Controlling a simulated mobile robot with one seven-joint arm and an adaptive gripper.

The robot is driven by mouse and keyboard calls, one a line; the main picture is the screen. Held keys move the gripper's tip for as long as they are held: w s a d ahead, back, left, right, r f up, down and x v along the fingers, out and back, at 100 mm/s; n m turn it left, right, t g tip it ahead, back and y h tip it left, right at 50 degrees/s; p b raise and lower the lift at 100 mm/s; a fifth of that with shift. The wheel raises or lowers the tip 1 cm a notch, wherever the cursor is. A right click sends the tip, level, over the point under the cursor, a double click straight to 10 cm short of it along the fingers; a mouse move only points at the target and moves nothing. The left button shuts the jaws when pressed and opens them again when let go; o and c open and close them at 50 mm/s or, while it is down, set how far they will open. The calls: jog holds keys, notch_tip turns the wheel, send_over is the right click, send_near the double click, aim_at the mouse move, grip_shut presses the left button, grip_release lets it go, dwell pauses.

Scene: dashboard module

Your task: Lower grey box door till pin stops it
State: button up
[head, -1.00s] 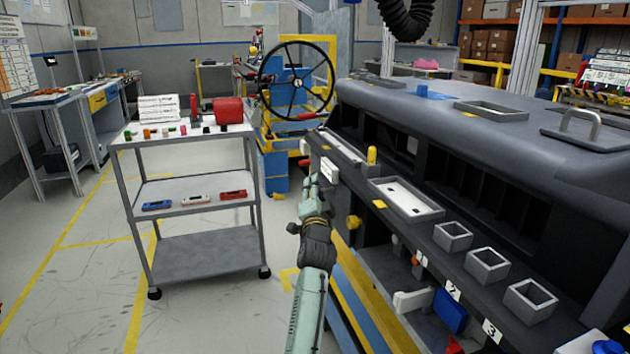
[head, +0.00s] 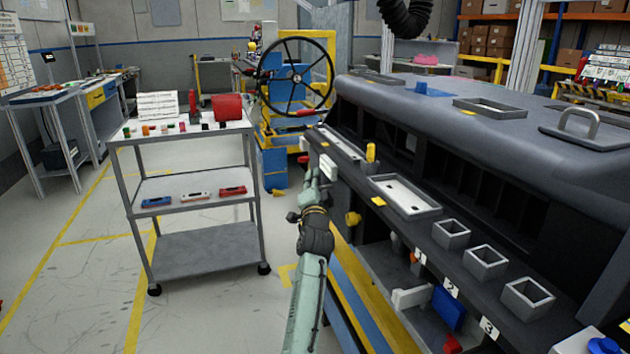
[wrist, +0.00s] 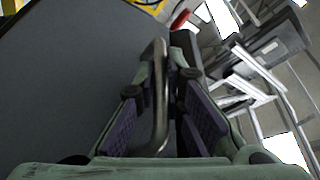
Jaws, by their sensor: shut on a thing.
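In the wrist view, my gripper (wrist: 163,105) has its two purple-padded fingers on either side of a bent metal bar handle (wrist: 158,95) and is shut on it. The handle joins a broad, smooth dark grey panel (wrist: 70,75), which I take to be the grey box door; it fills the left of that view. In the head view, my gripper (head: 311,185) is at the left front edge of the dark dashboard module (head: 430,215). The handle and door cannot be made out there, and neither can the pin.
A grey trolley (head: 195,240) with small items on its shelves stands left of my arm. A black handwheel (head: 296,77) on a yellow frame is behind. A yellow knob (head: 353,218) sticks out just right of my arm. Floor is open at lower left.

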jog(key=shift+f, duration=0.1)
grip_shut()
jog(key=shift+f+b, duration=0.1)
jog(key=shift+b, duration=0.2)
jog(key=s+a+f+n+t+y+b, duration=0.1)
jog(key=s+a+f+n+y+b, duration=0.1)
jog(key=a+n+b, duration=0.4)
jog(key=shift+f+n+y+b, duration=0.55)
jog(key=shift+f+b, duration=0.85)
jog(key=shift+b, duration=0.95)
jog(key=o, duration=0.7)
grip_release()
